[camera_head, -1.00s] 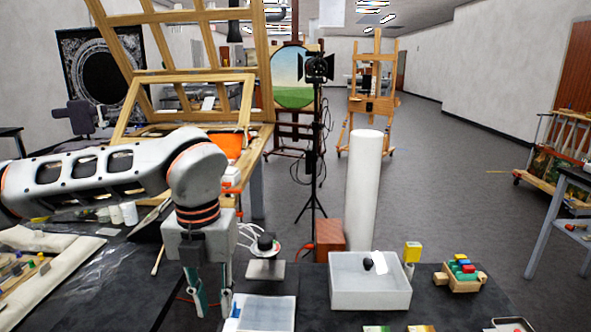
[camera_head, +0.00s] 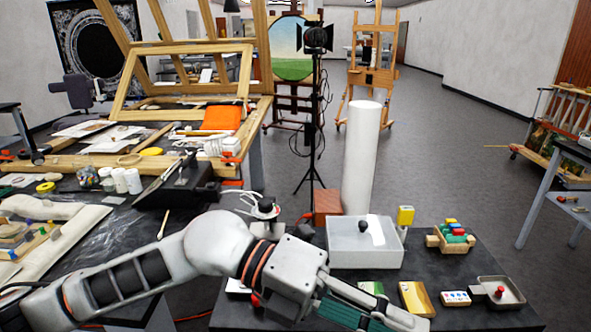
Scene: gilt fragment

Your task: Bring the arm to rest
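My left arm (camera_head: 150,275) comes in from the left and lies low across the front of the picture. Its gripper (camera_head: 400,322) points to the right and down, over the front part of the dark table (camera_head: 450,275). The fingers are seen side-on near the bottom edge, and I cannot tell whether they are open or shut. No held object shows. My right arm and gripper are not in view.
A toy block cart (camera_head: 450,238), a grey tray (camera_head: 500,292) and flat cards (camera_head: 415,297) lie nearby. A white cylinder (camera_head: 362,155) stands behind. The left table (camera_head: 90,225) is cluttered.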

